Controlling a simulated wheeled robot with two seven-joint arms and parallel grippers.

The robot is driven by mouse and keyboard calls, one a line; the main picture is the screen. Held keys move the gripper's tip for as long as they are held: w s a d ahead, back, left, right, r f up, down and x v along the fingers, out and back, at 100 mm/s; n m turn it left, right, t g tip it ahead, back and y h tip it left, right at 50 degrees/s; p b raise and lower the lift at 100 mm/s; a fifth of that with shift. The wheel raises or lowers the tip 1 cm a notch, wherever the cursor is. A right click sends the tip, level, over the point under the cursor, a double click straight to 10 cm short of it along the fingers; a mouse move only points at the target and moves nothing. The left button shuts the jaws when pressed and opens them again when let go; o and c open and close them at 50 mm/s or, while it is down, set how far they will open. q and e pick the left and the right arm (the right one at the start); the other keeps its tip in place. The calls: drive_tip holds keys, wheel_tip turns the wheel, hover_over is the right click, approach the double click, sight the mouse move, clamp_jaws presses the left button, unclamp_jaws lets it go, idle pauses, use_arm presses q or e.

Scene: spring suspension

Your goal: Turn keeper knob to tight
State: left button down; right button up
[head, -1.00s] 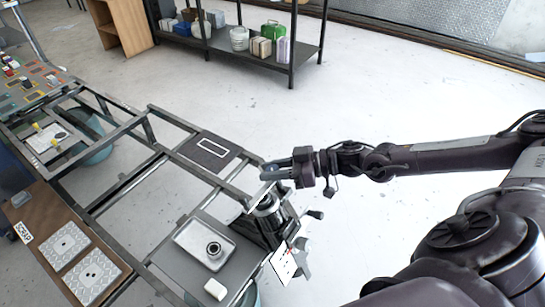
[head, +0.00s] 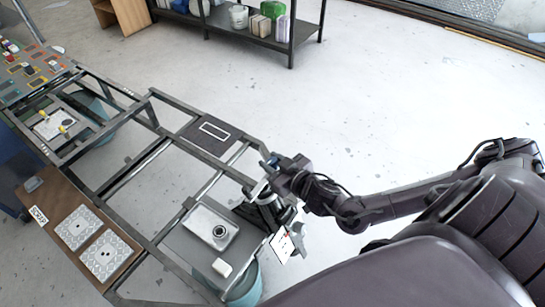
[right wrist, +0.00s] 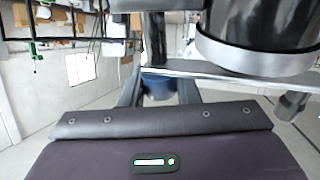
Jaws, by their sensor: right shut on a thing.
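My right gripper (head: 268,166) is at the near right corner of the metal frame, at the top of the dark clamp-like device (head: 268,208). It is shut on a small part there, which I take to be the keeper knob; its jaws hide the part, and its setting cannot be read. In the right wrist view a black cylinder with a silver rim (right wrist: 262,62) is close at the upper right; the fingertips do not show clearly there. A white card (head: 281,245) hangs by the device. My left gripper is not in view.
A grey plate holds a metal tray with a round part (head: 197,215) and a white block (head: 221,267). A wooden board with two patterned plates (head: 104,257) lies left. A dark shelf (head: 275,40) stands behind. The floor right of the frame is clear.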

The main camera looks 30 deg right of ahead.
sight(276, 165)
drive_tip(key=shift+h, duration=0.5)
drive_tip(key=o, duration=1)
drive_tip(key=shift+w, duration=0.1)
drive_tip(key=shift+c, duration=0.2)
drive_tip(key=shift+s, duration=0.5)
drive_tip(key=b+v, duration=0.1)
drive_tip(key=v, duration=0.6)
drive_tip(key=shift+w+r, duration=0.1)
